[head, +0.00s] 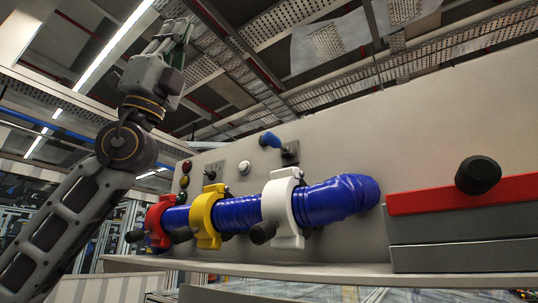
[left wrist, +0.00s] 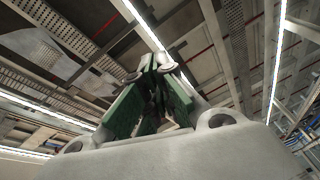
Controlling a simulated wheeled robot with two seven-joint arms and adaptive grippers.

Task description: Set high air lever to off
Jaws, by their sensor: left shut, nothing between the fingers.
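A lever with a blue handle (head: 270,140) sticks out to the left from a dark mount on the upper part of the beige panel (head: 430,130). I cannot read any label that says which control is the high air lever. My left gripper (head: 174,32) is raised at the upper left, pointing up, well above and left of the blue handle and apart from the panel. It is shut and empty. In the left wrist view its green-padded fingers (left wrist: 157,64) come together against the ceiling, and no lever shows there. My right gripper is not in view.
A blue hose (head: 340,199) runs along the panel through red (head: 157,222), yellow (head: 206,216) and white (head: 283,208) clamps with black knobs. A red-topped grey box (head: 455,225) with a black knob (head: 478,175) stands at right. Air around the raised gripper looks free.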

